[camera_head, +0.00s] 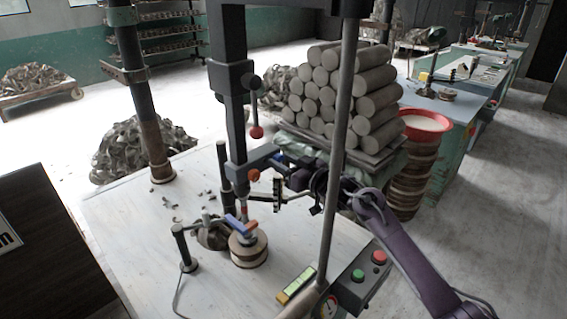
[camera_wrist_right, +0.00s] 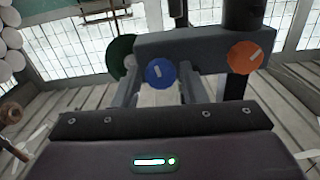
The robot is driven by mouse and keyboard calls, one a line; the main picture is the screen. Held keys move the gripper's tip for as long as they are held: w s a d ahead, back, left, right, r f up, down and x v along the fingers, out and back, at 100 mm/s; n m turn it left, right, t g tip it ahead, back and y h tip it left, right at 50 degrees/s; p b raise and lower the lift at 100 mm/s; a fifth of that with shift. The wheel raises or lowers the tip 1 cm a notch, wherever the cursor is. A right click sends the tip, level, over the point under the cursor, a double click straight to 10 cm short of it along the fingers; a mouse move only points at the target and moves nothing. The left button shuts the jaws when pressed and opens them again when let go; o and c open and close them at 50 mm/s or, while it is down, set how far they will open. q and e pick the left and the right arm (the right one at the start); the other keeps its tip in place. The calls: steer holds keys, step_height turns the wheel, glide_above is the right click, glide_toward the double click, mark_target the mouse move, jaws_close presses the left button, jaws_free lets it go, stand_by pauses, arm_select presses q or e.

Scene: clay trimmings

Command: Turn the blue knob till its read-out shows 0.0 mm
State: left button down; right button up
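The blue knob (camera_wrist_right: 160,73) shows in the right wrist view on the front of a dark bar. It has a pale mark and sits between a green disc (camera_wrist_right: 122,56) and an orange knob (camera_wrist_right: 246,57). My right gripper (camera_wrist_right: 158,86) is open, with one finger on each side of the blue knob and gaps visible; contact is not seen. In the head view the right gripper (camera_head: 277,163) is at the machine's arm, and the blue knob is hidden there. My left gripper is not in view.
The orange knob (camera_head: 254,175) is close to my right gripper. Below stand a round wooden block (camera_head: 249,250) and a control box (camera_head: 362,280) with red and green buttons. Stacked clay cylinders (camera_head: 320,100) lie behind. The white tabletop (camera_head: 125,225) has free room at left.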

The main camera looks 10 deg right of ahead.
steer(key=shift+o, duration=1)
steer(key=shift+s+d+f, duration=0.1)
steer(key=shift+s, duration=0.05)
steer(key=b+v, duration=0.2)
steer(key=v, duration=0.5)
steer(key=shift+s, duration=0.15)
steer(key=shift+d, duration=0.2)
